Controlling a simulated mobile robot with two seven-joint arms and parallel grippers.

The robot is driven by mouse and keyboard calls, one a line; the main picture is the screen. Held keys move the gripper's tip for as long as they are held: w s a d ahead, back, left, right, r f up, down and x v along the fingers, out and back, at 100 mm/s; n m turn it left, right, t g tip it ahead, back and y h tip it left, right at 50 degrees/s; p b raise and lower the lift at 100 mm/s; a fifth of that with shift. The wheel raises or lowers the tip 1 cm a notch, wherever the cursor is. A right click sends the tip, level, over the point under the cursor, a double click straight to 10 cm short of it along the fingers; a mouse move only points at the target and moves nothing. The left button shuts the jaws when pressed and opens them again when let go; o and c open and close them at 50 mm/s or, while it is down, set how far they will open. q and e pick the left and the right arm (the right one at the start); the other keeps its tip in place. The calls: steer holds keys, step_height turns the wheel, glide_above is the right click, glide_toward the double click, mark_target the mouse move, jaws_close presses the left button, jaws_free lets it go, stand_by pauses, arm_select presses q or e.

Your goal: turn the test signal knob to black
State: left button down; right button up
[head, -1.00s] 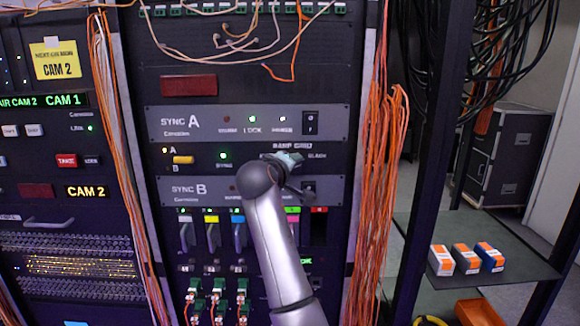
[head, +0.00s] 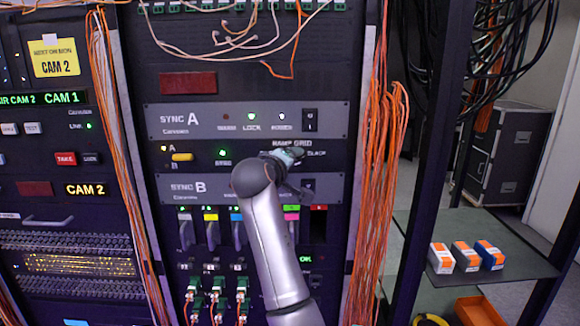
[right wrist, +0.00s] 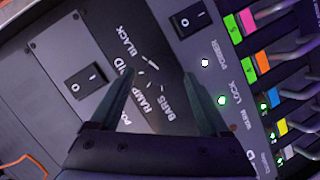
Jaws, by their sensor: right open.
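The test signal knob's black panel (right wrist: 150,118) lies between the SYNC A and SYNC B units. In the right wrist view, the printed words BLACK, GRID, RAMP and BARS surround a dial with white tick marks (right wrist: 150,74). The dark knob is hard to tell from the panel, so its setting is unclear. My right gripper (right wrist: 160,71) is open, its two fingers on either side of the dial. In the head view my right gripper (head: 288,156) covers the knob, with BLACK readable just to its right. Contact cannot be told. My left gripper is not in view.
A yellow A/B toggle (head: 182,157) is to the left. Orange cables (head: 375,170) hang at the right.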

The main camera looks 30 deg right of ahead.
steer(key=b+v, duration=0.2)
steer(key=v, duration=0.9)
steer(key=shift+a, duration=0.15)
